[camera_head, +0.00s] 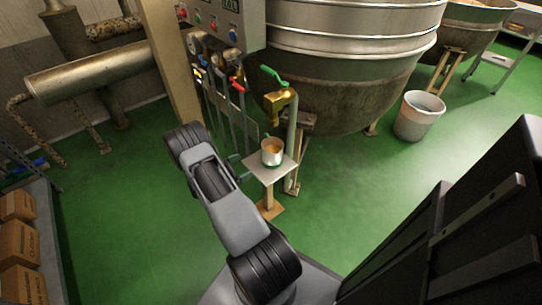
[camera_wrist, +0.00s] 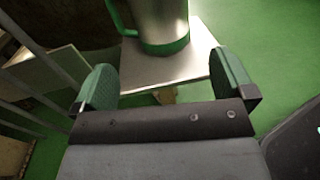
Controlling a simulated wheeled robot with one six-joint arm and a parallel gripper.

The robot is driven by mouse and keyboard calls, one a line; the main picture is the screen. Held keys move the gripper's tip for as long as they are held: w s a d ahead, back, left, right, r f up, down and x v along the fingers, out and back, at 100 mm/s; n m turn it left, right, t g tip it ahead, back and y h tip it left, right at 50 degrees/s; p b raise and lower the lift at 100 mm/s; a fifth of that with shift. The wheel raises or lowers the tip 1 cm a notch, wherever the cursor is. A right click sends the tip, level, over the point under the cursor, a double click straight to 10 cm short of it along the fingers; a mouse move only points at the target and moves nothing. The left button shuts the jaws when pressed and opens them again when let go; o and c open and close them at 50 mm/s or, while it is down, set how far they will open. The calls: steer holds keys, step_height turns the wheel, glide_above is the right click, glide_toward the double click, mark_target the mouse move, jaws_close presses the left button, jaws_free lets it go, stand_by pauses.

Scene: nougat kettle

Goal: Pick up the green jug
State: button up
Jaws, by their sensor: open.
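The jug (camera_head: 272,152) is a pale metal vessel with a green base band and something orange-brown inside. It stands upright on a small square stand (camera_head: 284,169) beneath a brass tap. In the wrist view the jug (camera_wrist: 160,18) shows at the top centre, with its green handle on its left side; its upper part is cut off. My gripper (camera_wrist: 165,85) is open and empty, its two green-padded fingers apart, short of the jug and not touching it. In the head view my gripper (camera_head: 240,167) is just left of the stand.
The brass tap (camera_head: 279,103) with a green lever hangs over the stand, next to a large kettle (camera_head: 340,80). A control panel (camera_head: 225,28) with levers is behind. A white bucket (camera_head: 418,116) stands right. Shelved boxes (camera_head: 20,265) are at lower left. Green floor is open at right.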

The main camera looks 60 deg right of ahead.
mark_target(263, 157)
steer(key=b+x, duration=0.1)
steer(key=x, duration=0.7)
steer(key=shift+f, duration=0.2)
steer(key=shift+b+x, duration=0.8)
steer(key=shift+x, duration=1.75)
steer(key=shift+f, duration=0.1)
steer(key=shift+c, duration=0.4)
steer(key=c, duration=0.9)
steer(key=shift+c, duration=0.7)
steer(key=shift+r, duration=0.2)
